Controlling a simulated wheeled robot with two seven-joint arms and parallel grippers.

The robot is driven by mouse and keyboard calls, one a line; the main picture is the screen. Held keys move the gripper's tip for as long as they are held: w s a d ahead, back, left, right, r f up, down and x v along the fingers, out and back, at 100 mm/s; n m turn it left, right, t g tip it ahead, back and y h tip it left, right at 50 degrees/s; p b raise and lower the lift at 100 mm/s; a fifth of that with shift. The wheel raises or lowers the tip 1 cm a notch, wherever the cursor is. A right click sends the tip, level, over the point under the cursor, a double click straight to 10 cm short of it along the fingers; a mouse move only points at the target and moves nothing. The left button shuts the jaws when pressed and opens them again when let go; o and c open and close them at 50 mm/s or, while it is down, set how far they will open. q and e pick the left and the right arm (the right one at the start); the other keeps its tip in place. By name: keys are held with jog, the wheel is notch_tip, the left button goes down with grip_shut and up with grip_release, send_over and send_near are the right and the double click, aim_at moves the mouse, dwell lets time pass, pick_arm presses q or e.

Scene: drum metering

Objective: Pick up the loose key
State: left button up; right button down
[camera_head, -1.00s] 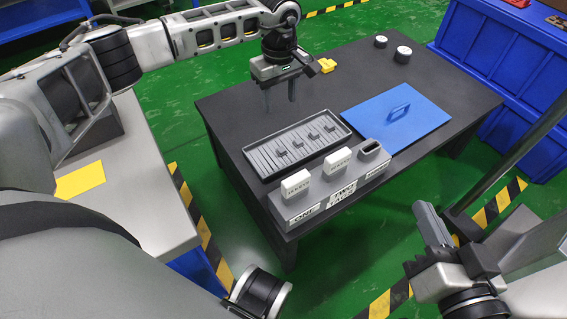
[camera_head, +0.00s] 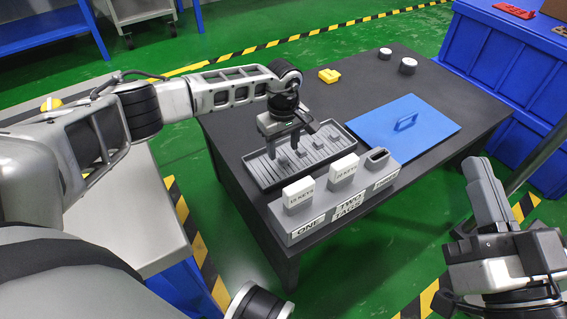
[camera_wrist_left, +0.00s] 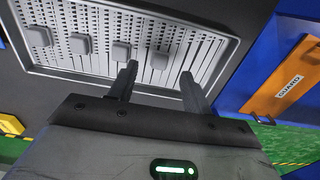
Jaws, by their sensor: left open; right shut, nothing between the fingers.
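Several small grey blocks (camera_head: 317,143), likely the keys, stand in a row in a dark grooved tray (camera_head: 255,180). No view shows clearly which one is loose. My left gripper (camera_head: 283,149) is open and points down over the left end of the row. In the left wrist view the end block (camera_wrist_left: 158,60) appears between and just beyond the fingertips (camera_wrist_left: 158,78), with no visible grip on it. Other blocks (camera_wrist_left: 80,44) continue to the left there. My right gripper (camera_head: 478,168) is shut and empty, off the table's right side.
A blue panel with a handle (camera_head: 430,115) lies to the right. A yellow item (camera_head: 329,75) and white-topped cylinders (camera_head: 408,64) are behind.

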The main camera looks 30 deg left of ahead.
aim_at(283, 158)
pick_arm(q)
notch_tip(283, 158, down, 3)
jog(key=shift+r+b, duration=0.1)
jog(key=shift+b, duration=0.3)
jog(key=shift+f, duration=0.2)
jog(key=c, duration=1.1)
pick_arm(e)
notch_tip(283, 158, up, 3)
jog(key=n+y, duration=0.1)
jog(key=n+t, duration=0.1)
jog(key=shift+s+f+n+y, duration=0.15)
jog(key=shift+n+y, duration=0.25)
pick_arm(q)
jog(key=shift+o, duration=0.2)
jog(key=shift+r, duration=0.15)
